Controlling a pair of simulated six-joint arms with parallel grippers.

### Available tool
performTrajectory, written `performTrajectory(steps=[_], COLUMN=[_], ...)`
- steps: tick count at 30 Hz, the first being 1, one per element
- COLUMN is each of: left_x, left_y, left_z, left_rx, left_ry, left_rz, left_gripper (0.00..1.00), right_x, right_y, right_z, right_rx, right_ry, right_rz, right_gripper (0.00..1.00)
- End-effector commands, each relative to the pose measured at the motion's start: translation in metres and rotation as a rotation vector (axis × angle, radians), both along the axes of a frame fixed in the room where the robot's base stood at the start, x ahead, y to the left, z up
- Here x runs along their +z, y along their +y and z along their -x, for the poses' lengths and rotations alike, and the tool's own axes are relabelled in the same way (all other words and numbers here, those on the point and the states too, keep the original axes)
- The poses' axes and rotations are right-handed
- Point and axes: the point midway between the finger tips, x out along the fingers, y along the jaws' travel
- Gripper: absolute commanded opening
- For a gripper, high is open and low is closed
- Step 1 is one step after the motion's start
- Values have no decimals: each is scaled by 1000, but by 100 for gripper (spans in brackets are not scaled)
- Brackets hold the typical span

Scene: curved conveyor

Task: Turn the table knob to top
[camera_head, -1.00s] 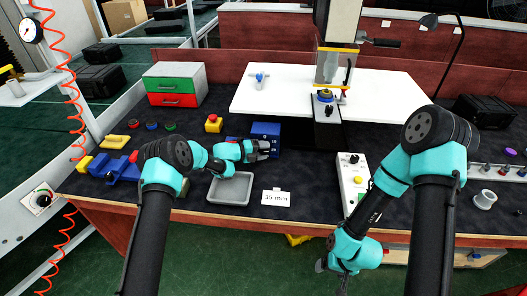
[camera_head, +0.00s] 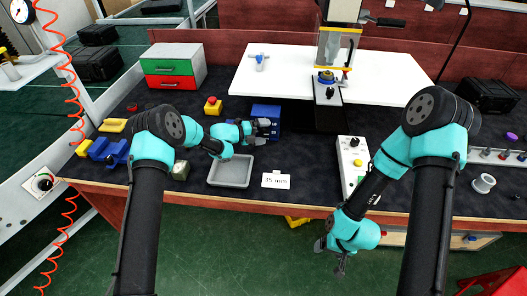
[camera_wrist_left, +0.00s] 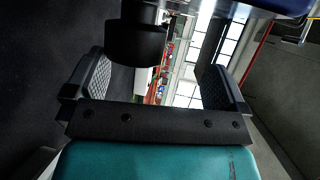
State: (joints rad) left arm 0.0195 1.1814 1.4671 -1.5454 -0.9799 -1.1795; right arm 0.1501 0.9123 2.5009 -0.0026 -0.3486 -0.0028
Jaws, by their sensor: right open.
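A white control box (camera_head: 352,170) on the table carries a black knob (camera_head: 354,142), a yellow button and a green part. My left gripper (camera_head: 264,130) is at the front of a blue box (camera_head: 265,112). In the left wrist view the fingers of this gripper (camera_wrist_left: 155,90) are wide apart. A black round knob-like part (camera_wrist_left: 137,42) shows beyond and between them, below a blue surface; I cannot tell whether they touch it. My right gripper (camera_head: 337,258) is open and empty, hanging in front of the table below the control box. The pointing direction of the knobs is too small to tell.
A grey tray (camera_head: 231,171) and a "35 min" card (camera_head: 276,180) lie near the front edge. A red emergency button (camera_head: 212,106) and a red-green drawer unit (camera_head: 172,67) stand behind left. A press (camera_head: 332,75) stands at the back. Another knob (camera_head: 42,183) sits on the left panel.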

Motion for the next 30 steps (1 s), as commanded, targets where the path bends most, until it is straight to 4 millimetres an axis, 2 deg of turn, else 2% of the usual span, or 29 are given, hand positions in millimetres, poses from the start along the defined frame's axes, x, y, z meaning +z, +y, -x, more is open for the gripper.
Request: performTrajectory(steps=[1,4,5,24,30], left_x=[18,18,18,22,23], left_y=[-5,-7,-7,-5,-5], left_z=[8,22,26,120,135], left_rx=[-18,-19,-20,-14,-13], left_ry=[-14,-10,-8,-7,-8], left_rz=[21,22,22,16,16], left_gripper=[82,82,75,75,75], right_x=[0,0,0,0,0], right_y=[0,0,0,0,0], right_z=[0,0,0,0,0], right_rx=[0,0,-1,0,0], right_ry=[0,0,0,0,0], right_rz=[0,0,0,0,0], right_gripper=[81,81,81,81,81])
